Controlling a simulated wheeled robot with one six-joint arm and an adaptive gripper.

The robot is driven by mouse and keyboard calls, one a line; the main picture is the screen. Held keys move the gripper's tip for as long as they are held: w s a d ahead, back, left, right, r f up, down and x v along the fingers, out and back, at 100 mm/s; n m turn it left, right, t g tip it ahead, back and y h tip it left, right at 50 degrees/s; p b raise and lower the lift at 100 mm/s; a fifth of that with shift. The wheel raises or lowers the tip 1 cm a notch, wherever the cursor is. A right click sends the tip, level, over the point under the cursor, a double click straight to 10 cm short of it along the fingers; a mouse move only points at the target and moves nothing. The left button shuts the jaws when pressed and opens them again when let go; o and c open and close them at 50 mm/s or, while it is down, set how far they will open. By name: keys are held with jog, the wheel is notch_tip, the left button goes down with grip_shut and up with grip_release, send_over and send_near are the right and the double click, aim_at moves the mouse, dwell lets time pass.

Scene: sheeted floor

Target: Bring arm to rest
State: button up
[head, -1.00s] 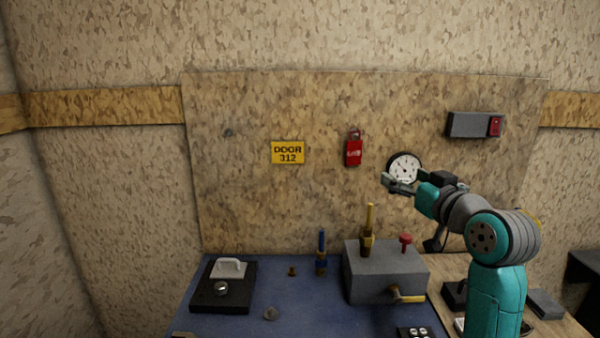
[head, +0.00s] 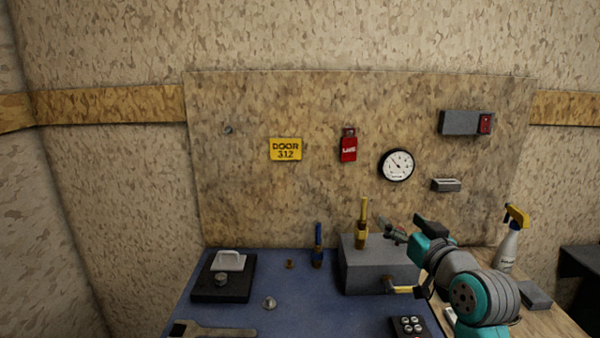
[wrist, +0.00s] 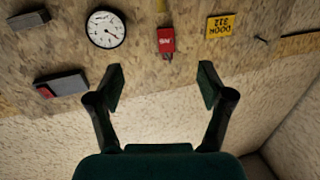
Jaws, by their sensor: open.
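My gripper (head: 394,232) is at the end of my teal and grey arm, above the grey box at the right of the blue bench top in the head view. The wrist view shows my gripper (wrist: 160,88) with its two fingers wide apart and nothing between them. That view is upside down and faces the wall board. In the head view the gripper is small, and the red knob seen earlier on the box is hidden or merged with it.
The grey box (head: 365,270) has an upright yellow-handled valve (head: 363,222) close left of my gripper. A blue-handled valve (head: 318,245) stands further left. A spray bottle (head: 510,245) stands right of my arm. The board holds a gauge (head: 397,165) and red padlock (head: 348,148).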

jog(key=s+f+m+h, duration=0.1)
jog(key=s+f, duration=0.3)
jog(key=f, duration=0.5)
jog(key=s+f+m+h, duration=0.1)
jog(key=s+f, duration=0.4)
jog(key=f, duration=0.4)
jog(key=s+a+f+m+g+h, duration=0.1)
jog(key=s+a+f+h, duration=0.1)
jog(key=s+f, duration=1.5)
jog(key=s, duration=1.3)
jog(key=s+r, duration=0.2)
jog(key=s, duration=0.6)
jog(key=s+a+r+n+g, duration=0.1)
jog(key=s, duration=0.8)
jog(key=shift+a+r+g, duration=0.15)
jog(key=shift+r+g, duration=0.15)
jog(key=shift+r, duration=0.1)
jog(key=shift+w, duration=0.1)
